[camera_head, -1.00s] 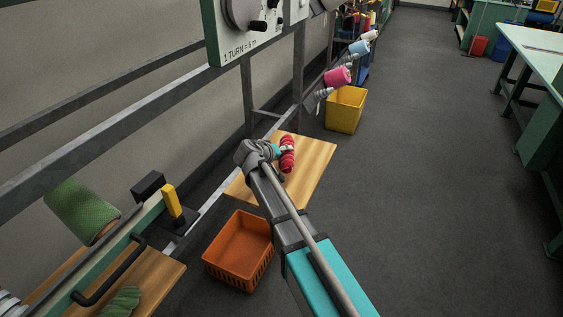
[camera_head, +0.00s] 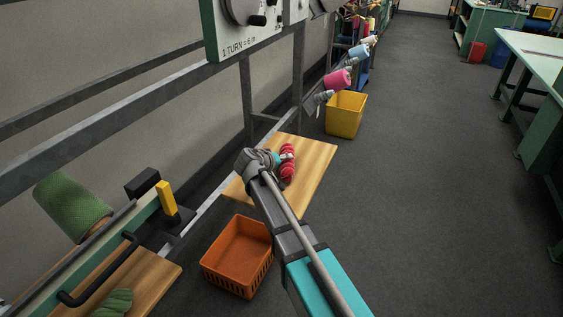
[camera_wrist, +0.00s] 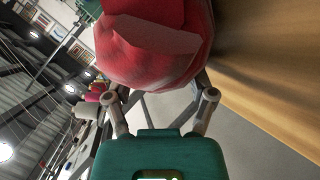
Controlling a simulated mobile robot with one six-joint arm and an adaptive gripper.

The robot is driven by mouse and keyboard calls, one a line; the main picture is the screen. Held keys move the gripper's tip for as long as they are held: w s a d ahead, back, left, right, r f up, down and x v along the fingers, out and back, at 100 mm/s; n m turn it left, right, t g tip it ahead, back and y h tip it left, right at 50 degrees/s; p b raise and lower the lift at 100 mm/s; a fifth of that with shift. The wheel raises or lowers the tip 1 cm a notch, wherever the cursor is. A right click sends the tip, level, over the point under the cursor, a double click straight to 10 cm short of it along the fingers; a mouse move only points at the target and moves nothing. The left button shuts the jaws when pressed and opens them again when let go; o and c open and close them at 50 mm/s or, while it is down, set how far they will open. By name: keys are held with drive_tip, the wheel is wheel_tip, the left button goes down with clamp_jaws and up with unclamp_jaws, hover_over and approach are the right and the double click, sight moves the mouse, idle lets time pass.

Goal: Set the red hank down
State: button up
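The red hank (camera_head: 288,172) has a pale band around its middle. In the head view it is at the wooden board (camera_head: 317,160), near the board's middle. My gripper (camera_head: 280,158) is at the hank's left side, shut on it around the band. In the wrist view the red hank (camera_wrist: 155,50) fills the top middle, between my gripper's spread finger links; the fingertips are hidden behind it. The board's wood (camera_wrist: 265,75) is close beside the hank there. I cannot tell whether the hank touches the board.
An orange basket (camera_head: 238,257) stands on the floor in front of the board. A yellow bin (camera_head: 345,115) is behind it. A metal frame with pink (camera_head: 338,79) and blue cones runs along the left. A green hank (camera_head: 116,303) lies at lower left.

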drive_tip(key=o, duration=0.4)
drive_tip(key=shift+r, duration=0.1)
drive_tip(key=shift+r, duration=0.1)
drive_tip(key=p+v, duration=0.5)
drive_tip(key=v, duration=0.5)
drive_tip(key=shift+s+r+p, duration=0.15)
drive_tip(key=shift+p, duration=0.25)
drive_tip(key=shift+p+v, duration=0.3)
drive_tip(key=shift+v, duration=0.5)
